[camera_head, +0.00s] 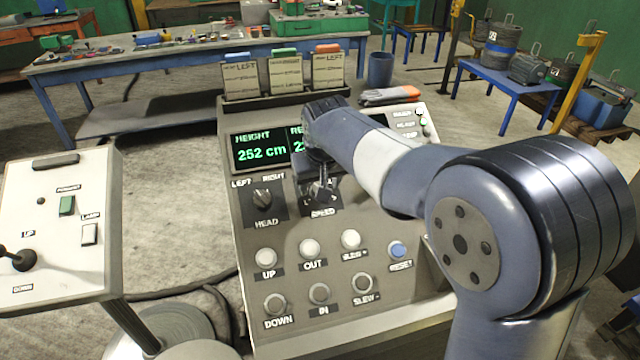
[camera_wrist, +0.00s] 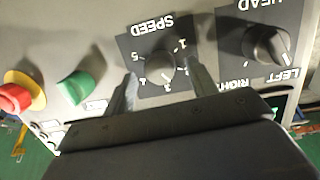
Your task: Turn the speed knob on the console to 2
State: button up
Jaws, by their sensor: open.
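The speed knob (camera_wrist: 160,66) is a round grey knob on a dark plate in the wrist view, which shows the lettering upside down. Its scale shows 1, 3, 4 and 5; the 2 is hidden, apparently by the right finger. I cannot tell for certain where the knob points. My gripper (camera_wrist: 162,64) is open, with one finger on each side of the knob; contact is unclear. In the head view my gripper (camera_head: 319,188) hangs over the SPEED plate of the console (camera_head: 330,255) and hides most of the knob.
The HEAD knob (camera_head: 262,197) is close beside, left in the head view. Push buttons, including the blue RESET button (camera_head: 398,250), sit below. In the wrist view a green knob (camera_wrist: 75,88) and a red button (camera_wrist: 15,98) are at left. A side panel (camera_head: 60,225) stands left.

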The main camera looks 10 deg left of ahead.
jog(key=shift+x, duration=0.75)
jog(key=shift+c, duration=0.4)
